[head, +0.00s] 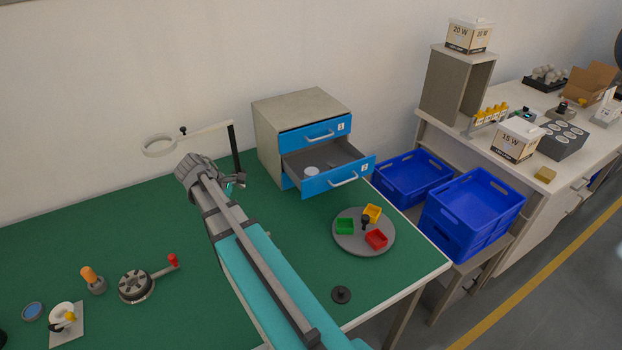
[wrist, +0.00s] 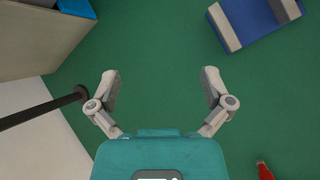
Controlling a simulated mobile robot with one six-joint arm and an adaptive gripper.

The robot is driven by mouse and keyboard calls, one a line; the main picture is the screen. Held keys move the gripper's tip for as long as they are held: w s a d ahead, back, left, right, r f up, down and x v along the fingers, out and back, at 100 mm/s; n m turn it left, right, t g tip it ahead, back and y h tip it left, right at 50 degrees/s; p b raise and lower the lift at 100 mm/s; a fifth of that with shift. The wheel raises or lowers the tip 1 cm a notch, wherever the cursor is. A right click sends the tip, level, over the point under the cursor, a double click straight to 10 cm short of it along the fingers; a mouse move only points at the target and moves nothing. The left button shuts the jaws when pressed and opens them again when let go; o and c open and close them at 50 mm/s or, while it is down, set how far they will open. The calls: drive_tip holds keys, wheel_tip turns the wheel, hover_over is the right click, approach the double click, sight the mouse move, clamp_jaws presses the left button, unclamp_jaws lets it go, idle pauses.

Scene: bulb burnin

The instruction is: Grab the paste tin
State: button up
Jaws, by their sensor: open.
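My gripper (head: 235,182) hangs over the green table, left of the drawer cabinet. In the wrist view its two fingers (wrist: 160,84) are spread wide, with only bare green table between them. No tin shows between or beside the fingers. A pale round thing (head: 312,170) lies in the cabinet's open drawer, and a small round dish or tin with a blue top (head: 32,311) sits at the table's left. I cannot tell which, if either, is the paste tin. Both are apart from my gripper.
The open drawer (head: 333,181) juts over the table. A magnifier post (head: 235,150) stands close behind my gripper. A grey turntable (head: 345,244) holds coloured trays. A red-handled crank (head: 135,287) is at left. A blue-and-white object (wrist: 252,22) shows in the wrist view.

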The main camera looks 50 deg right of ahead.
drive_tip(key=w+d+r+n+g+h, duration=0.1)
drive_tip(key=d+r+n+h, duration=0.1)
drive_tip(key=d, duration=0.5)
drive_tip(key=w+d+r+n+g+h+b, duration=0.1)
drive_tip(key=d+r+n+g, duration=0.1)
drive_tip(key=d, duration=0.6)
drive_tip(key=shift+w+r+n+g+h, duration=0.25)
drive_tip(key=shift+n+g+h, duration=0.05)
drive_tip(key=shift+n+h, duration=0.1)
drive_tip(key=shift+b+x, duration=2.2)
drive_tip(key=shift+x, duration=2.15)
